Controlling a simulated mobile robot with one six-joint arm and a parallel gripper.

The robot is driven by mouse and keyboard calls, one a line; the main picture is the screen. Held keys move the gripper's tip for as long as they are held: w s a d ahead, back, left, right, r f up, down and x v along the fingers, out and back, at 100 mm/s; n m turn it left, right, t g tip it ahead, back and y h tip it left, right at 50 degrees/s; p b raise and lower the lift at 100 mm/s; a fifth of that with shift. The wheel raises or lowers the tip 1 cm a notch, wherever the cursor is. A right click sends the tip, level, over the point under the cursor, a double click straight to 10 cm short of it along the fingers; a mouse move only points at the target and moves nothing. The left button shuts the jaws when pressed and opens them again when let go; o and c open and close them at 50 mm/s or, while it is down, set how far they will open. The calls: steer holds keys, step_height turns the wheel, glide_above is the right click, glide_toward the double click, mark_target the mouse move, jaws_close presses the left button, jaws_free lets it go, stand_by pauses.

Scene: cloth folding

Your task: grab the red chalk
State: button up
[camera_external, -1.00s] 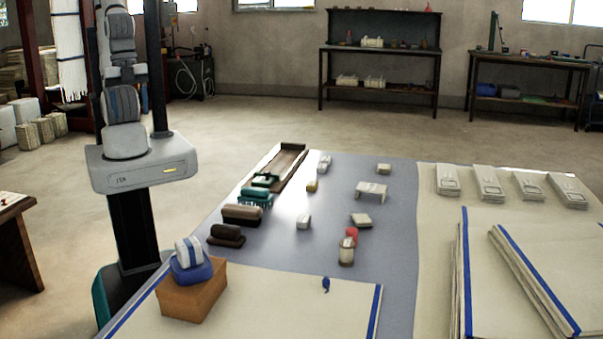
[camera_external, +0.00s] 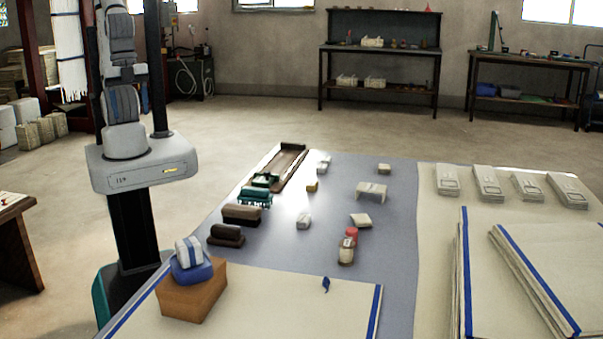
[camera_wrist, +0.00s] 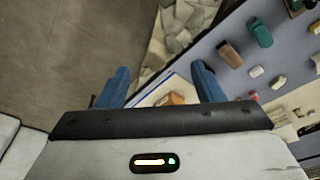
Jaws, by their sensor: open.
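A small red piece (camera_external: 351,234) stands on the grey-blue table mat behind a small jar with a pale label (camera_external: 346,251) in the external view. It is too small to tell for sure whether it is the chalk. Beyond the fingers lie the floor and part of the table. In the external view my arm is folded upright at the left, away from the red piece, and my fingers cannot be made out there.
A brown box (camera_external: 192,293) with a blue item and striped roll on top stands at the table's near left corner. Dark brush-like blocks (camera_external: 242,215) line the left side. Folded cloth stacks (camera_external: 545,260) fill the right. The mat's middle has free room between small items.

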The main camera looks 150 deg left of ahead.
stand_by(0.4)
steer(key=shift+c, duration=1)
